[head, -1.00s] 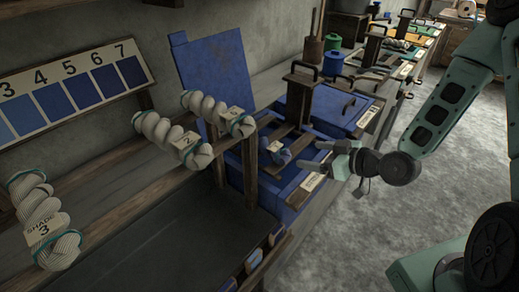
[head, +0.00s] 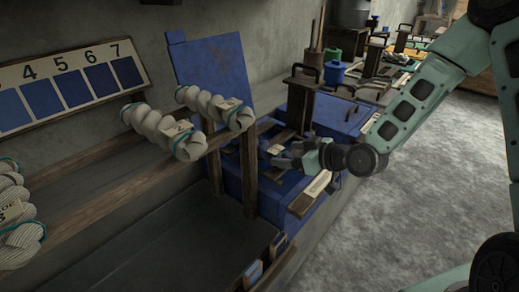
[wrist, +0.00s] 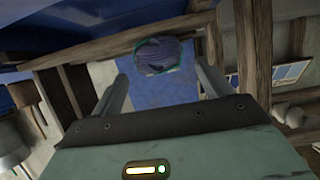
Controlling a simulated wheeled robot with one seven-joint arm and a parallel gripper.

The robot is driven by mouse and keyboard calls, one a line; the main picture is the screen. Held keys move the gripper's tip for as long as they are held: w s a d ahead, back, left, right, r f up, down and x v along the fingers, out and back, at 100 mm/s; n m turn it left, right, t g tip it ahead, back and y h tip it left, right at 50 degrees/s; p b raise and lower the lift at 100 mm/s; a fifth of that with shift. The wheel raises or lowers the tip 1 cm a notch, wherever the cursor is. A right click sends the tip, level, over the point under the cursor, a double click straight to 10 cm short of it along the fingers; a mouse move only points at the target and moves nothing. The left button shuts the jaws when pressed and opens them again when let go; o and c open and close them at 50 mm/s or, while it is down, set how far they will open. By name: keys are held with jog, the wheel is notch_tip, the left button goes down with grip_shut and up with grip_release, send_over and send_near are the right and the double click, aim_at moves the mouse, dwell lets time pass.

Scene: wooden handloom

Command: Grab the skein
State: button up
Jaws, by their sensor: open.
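A blue skein with a small pale tag (head: 275,150) is in the blue vat area, on the wooden bars, partly hidden behind my gripper. In the wrist view a dark blue-purple skein with a green tie (wrist: 157,56) lies ahead, between and just beyond the fingertips. My gripper (head: 288,157) is open and empty, its fingers pointing left at the skein. In the wrist view the two fingers (wrist: 163,82) stand wide apart, one on each side of the skein. I cannot tell whether they touch it.
Several white skeins hang on the wooden rack, one (head: 214,106) close to the vat. The vat's wooden frame and posts (head: 300,98) stand around the skein. A blue lid (head: 212,75) leans behind. Clear grey floor (head: 430,170) lies to the right.

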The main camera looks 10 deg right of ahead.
aim_at(275, 153)
jog(key=shift+x, duration=2.75)
jog(key=shift+s, duration=0.1)
jog(key=shift+c, duration=0.4)
jog(key=c, duration=1.1)
jog(key=shift+o, duration=0.2)
